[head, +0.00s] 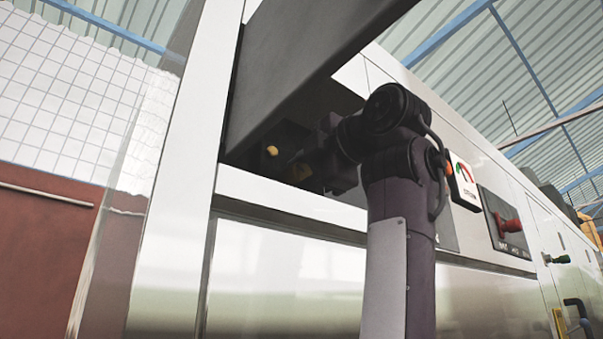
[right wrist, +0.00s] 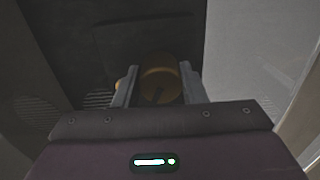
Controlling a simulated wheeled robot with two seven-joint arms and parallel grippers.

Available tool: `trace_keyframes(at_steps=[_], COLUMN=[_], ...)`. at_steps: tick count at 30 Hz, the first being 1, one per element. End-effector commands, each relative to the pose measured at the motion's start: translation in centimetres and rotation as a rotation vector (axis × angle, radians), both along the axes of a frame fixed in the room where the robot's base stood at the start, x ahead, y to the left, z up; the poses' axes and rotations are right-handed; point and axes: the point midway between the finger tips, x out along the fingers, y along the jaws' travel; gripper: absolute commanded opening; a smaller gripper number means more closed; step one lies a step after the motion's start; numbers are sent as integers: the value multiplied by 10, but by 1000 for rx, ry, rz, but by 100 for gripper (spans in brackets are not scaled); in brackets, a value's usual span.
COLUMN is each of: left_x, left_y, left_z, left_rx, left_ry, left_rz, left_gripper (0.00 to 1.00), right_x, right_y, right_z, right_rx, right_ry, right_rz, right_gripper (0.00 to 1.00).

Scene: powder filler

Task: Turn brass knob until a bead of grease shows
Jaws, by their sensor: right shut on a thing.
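The brass knob (right wrist: 160,77) sits between the two fingers of my right gripper (right wrist: 159,84) in the right wrist view. The fingers are shut on its sides, and a dark slot or mark shows on its face. In the head view my right gripper (head: 306,164) reaches left into a dark recess under the black hood, and the knob (head: 299,172) is a small shaded brass patch at its fingertips. A second small yellowish fitting (head: 271,151) is just left of it. I cannot make out any grease bead. My left gripper is not in view.
The black hood (head: 290,70) hangs close above my right gripper, and the pale machine frame (head: 290,205) runs just below. To the right are a gauge (head: 463,181) and a red knob (head: 510,225). A grey wall (right wrist: 250,50) stands right of the gripper.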

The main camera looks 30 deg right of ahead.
Motion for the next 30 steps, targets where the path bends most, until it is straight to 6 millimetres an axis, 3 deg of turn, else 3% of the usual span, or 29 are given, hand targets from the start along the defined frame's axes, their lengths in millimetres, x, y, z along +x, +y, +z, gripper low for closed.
trace_keyframes(at_steps=[14, 15, 19, 30], left_x=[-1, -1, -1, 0], left_y=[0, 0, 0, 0], left_z=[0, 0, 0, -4], left_rx=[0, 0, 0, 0], left_ry=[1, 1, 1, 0], left_rz=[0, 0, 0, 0], left_gripper=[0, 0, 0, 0], right_x=[0, 0, 0, -6], right_y=[0, 0, 0, -1], right_z=[0, 0, 0, -1], right_rx=[15, 15, 14, 14], right_ry=[1, 1, 1, -1], right_rz=[0, 0, 0, 0], right_gripper=[15, 40, 57, 59])
